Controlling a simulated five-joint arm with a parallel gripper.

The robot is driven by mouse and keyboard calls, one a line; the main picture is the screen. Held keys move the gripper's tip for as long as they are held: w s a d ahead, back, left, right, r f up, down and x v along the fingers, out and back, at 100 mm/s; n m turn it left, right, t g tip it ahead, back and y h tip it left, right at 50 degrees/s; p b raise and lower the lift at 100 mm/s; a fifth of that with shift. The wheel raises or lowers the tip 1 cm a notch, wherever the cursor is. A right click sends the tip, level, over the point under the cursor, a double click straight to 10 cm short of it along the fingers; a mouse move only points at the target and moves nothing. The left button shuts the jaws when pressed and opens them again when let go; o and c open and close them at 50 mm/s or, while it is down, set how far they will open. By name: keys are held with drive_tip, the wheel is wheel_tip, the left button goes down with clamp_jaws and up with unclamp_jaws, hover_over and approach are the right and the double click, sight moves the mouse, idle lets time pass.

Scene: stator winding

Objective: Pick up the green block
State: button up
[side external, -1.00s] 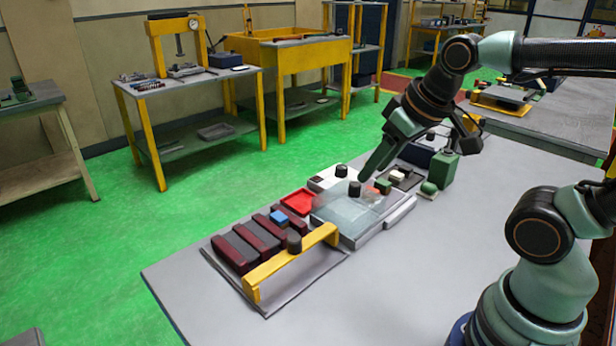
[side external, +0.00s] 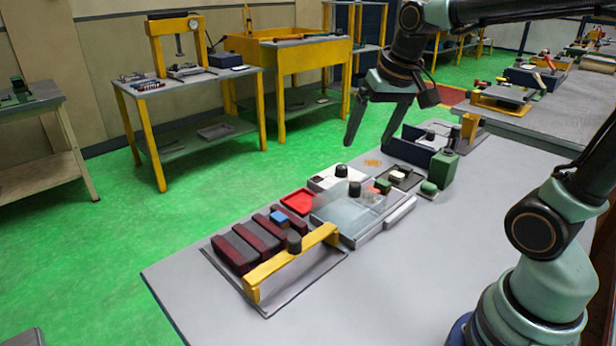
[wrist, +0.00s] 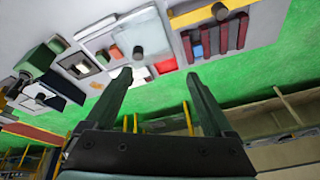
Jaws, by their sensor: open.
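A small green block (side external: 383,186) sits beside a reddish piece, at the right end of the pale fixture with the clear plate. The fingers are apart from the block. In the wrist view my gripper (wrist: 158,76) shows two spread fingers with nothing between them.
A taller green box (side external: 444,168) and a low green rounded piece (side external: 429,188) stand to the right. A dark blue bin (side external: 408,150) is behind them. A red tray (side external: 299,201) and a yellow bar (side external: 290,262) lie left. The front of the bench is clear.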

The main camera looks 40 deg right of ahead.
drive_tip(key=w+d+f+m+g, duration=0.25)
drive_tip(key=w+d+m, duration=0.35)
drive_tip(key=d, duration=0.4)
drive_tip(key=m+g, duration=0.2)
drive_tip(key=m, duration=0.5)
hover_over(384, 182)
wheel_tip(384, 182, down, 8)
drive_tip(key=shift+t+y, duration=0.25)
drive_tip(key=shift+y, duration=0.05)
wheel_tip(384, 182, down, 12)
drive_tip(key=shift+w+r, duration=0.1)
clamp_jaws()
